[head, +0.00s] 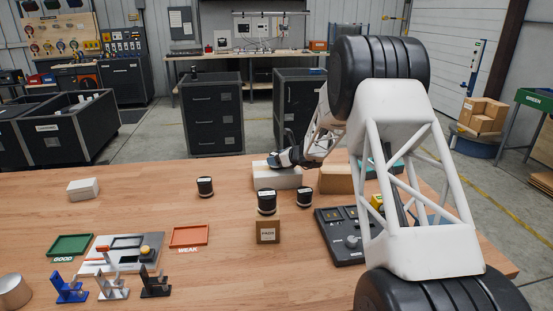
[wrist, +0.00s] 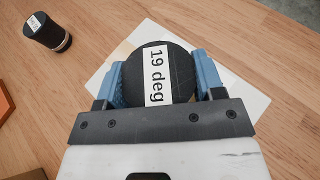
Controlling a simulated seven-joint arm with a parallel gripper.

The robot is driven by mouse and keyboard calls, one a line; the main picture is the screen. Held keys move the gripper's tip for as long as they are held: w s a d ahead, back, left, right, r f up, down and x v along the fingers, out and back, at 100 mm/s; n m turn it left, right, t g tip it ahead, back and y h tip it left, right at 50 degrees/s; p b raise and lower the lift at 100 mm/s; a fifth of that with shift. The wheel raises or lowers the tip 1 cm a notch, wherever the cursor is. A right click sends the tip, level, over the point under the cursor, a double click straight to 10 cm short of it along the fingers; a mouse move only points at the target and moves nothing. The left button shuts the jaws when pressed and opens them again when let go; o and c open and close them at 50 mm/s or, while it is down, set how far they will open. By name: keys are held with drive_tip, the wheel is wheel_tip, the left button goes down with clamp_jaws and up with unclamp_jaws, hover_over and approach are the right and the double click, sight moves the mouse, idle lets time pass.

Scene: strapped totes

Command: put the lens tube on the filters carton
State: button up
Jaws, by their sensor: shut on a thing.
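My gripper (head: 287,158) is at the white carton (head: 277,178) near the back middle of the table. In the wrist view my gripper (wrist: 158,85) is shut on a black lens tube (wrist: 178,80), whose round top has a "19 deg" label. The tube is over the carton's pale top (wrist: 238,104); whether it touches is hidden beneath it. No filters label is legible on this carton. Another black tube (head: 267,202) is at a small brown carton (head: 268,232) with an unreadable label. Two more tubes stand at the right (head: 305,197) and left (head: 205,187).
A tan carton (head: 336,180) sits just right of the white one. A smaller white carton (head: 83,189) is far left. A green tray (head: 71,246), a red tray (head: 189,236) and a dark control panel (head: 346,247) lie in front. The left back table is mostly clear.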

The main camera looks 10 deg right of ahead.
drive_tip(key=o, duration=1.1)
drive_tip(key=shift+r, duration=0.1)
drive_tip(key=shift+v, duration=0.9)
drive_tip(key=v, duration=1)
drive_tip(key=shift+s+r, duration=0.15)
drive_tip(key=shift+r, duration=0.05)
